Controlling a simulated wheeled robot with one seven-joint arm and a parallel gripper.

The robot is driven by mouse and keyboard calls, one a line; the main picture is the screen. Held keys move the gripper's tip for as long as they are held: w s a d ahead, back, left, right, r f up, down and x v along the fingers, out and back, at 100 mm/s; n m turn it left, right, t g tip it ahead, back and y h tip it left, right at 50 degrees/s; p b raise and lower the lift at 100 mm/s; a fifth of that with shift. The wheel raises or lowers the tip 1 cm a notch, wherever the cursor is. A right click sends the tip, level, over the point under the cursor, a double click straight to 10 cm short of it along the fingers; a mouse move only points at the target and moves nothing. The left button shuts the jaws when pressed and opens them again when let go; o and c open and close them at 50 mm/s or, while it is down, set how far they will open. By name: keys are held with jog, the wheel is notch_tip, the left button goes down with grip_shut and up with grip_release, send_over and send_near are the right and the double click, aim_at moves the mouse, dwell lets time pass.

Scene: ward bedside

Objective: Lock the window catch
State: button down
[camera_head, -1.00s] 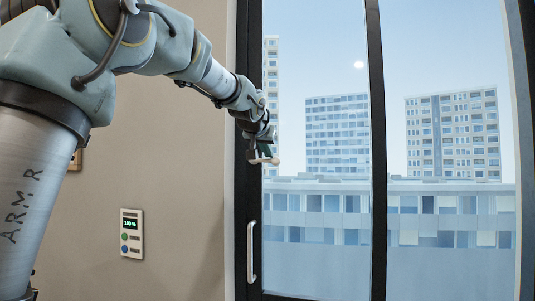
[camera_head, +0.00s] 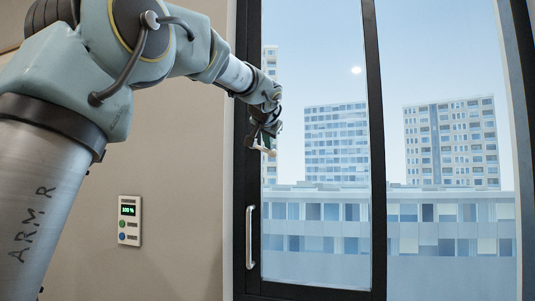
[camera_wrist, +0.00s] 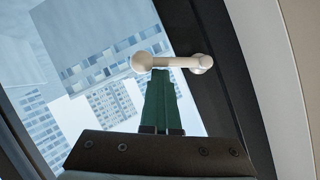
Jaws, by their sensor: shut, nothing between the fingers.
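The window catch (camera_wrist: 174,62) is a pale lever with a round knob at its left end and a round end at its right, over the dark window frame. In the wrist view it lies across the picture, just beyond my fingertips. In the head view the catch (camera_head: 264,150) is small, on the window's left side, partly hidden by my gripper (camera_head: 264,139). My gripper's green fingers (camera_wrist: 160,74) are shut with nothing between them. Their tips are right by the lever's bar, nearer its knob end; I cannot tell whether they touch it.
A pale vertical pull handle (camera_head: 250,237) is on the dark window frame (camera_head: 242,180) below the catch. A small control panel (camera_head: 130,220) with a green display is on the wall to the left. Glass panes fill the right side, with buildings beyond.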

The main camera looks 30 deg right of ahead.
aim_at(268, 153)
notch_tip(268, 153, down, 3)
jog(key=m+t+b, duration=0.1)
jog(key=m+b, duration=0.1)
jog(key=b, duration=0.3)
jog(key=shift+m+t+y+b, duration=0.3)
jog(key=shift+y+b, duration=0.05)
jog(key=shift+y, duration=0.05)
jog(key=m+b, duration=0.1)
jog(key=f+t+b, duration=0.1)
jog(key=b, duration=0.1)
jog(key=m+b, duration=0.1)
jog(key=b, duration=0.1)
jog(key=shift+w+a+f+m+t+y, duration=0.3)
jog(key=shift+w+a+f, duration=0.05)
jog(key=shift+f, duration=0.05)
jog(key=m+b, duration=0.1)
jog(key=b, duration=0.1)
jog(key=w+a+f+m+t+b, duration=0.1)
jog(key=m+b, duration=0.1)
jog(key=b, duration=0.1)
jog(key=shift+t+b, duration=0.3)
jog(key=shift+b, duration=0.05)
jog(key=shift+w+a+m+t+b, duration=0.2)
jog(key=shift+a+m+t+b, duration=0.1)
jog(key=shift+m+b, duration=0.4)
